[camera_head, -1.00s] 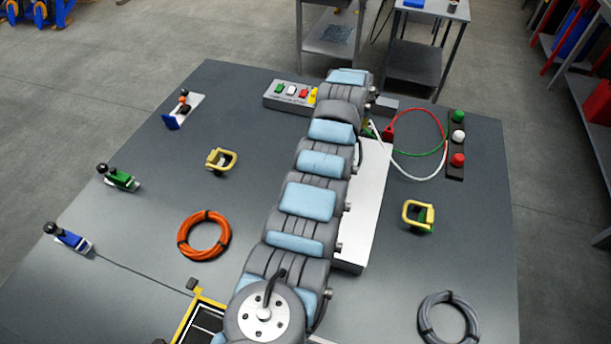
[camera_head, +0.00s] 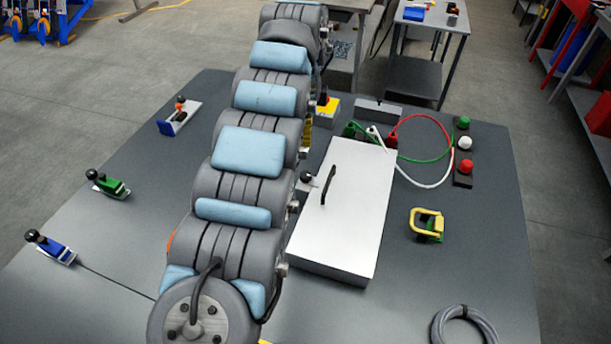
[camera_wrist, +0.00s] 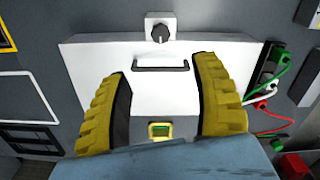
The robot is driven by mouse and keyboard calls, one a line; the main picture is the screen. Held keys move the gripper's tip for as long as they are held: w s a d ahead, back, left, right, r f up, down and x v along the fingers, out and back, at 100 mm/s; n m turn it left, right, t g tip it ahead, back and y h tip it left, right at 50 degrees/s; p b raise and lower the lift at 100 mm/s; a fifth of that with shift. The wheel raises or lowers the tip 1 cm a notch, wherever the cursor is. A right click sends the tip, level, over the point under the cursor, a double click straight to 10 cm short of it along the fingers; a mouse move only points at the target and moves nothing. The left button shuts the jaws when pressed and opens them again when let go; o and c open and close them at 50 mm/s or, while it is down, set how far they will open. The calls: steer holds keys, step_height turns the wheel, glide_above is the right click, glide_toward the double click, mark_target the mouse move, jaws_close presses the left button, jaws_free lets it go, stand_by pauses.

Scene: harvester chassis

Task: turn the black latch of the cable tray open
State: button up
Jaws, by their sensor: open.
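The cable tray, a white box with a flat lid (camera_head: 350,220), lies on the grey table and also fills the middle of the wrist view (camera_wrist: 90,65). The black latch (camera_head: 307,177) is a round knob on a small light plate at one long side of the tray. In the wrist view the latch (camera_wrist: 160,34) stands just past the tray's far edge. A black bar handle (camera_head: 328,185) is on the lid. My gripper (camera_wrist: 163,70) has its yellow fingers spread and empty over the lid, short of the latch.
Green, white and red cables (camera_head: 445,135) loop from the tray's far end to a post with round buttons (camera_head: 464,150). A yellow clamp handle (camera_head: 427,222) and a grey cable coil (camera_head: 462,328) are at the right. My arm covers part of the table left of the tray.

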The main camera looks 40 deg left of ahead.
mark_target(305, 174)
step_height(305, 174, down, 16)
steer(key=shift+r+b, duration=0.15)
steer(key=shift+b, duration=0.65)
jaws_close()
